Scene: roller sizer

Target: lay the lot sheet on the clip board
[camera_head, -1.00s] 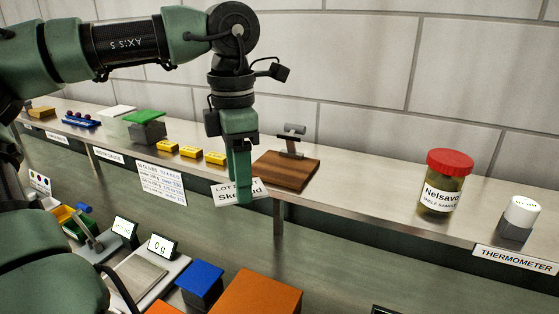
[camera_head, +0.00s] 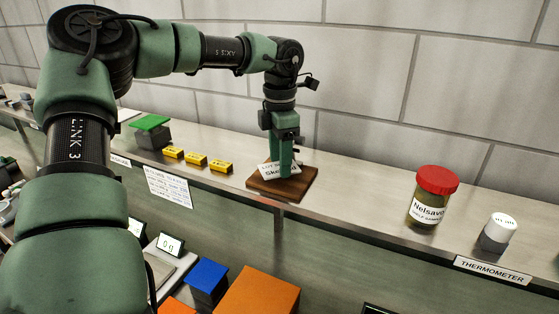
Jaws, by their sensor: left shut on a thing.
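The clip board (camera_head: 295,190) is a brown wooden board on the shelf against the tiled wall. Its upright clip is mostly hidden behind my left gripper. My left gripper (camera_head: 284,172) points down over the board and is shut on the lot sheet (camera_head: 268,171), a small white sheet with dark print. The sheet is over the left part of the board. I cannot tell whether it touches the wood. My right gripper is not in view.
On the shelf, a red-lidded jar (camera_head: 432,196) and a white-topped thermometer (camera_head: 498,232) stand to the right. Yellow blocks (camera_head: 196,160) and a green-topped box (camera_head: 151,130) stand to the left. Blue (camera_head: 204,279) and orange (camera_head: 258,290) boxes are below.

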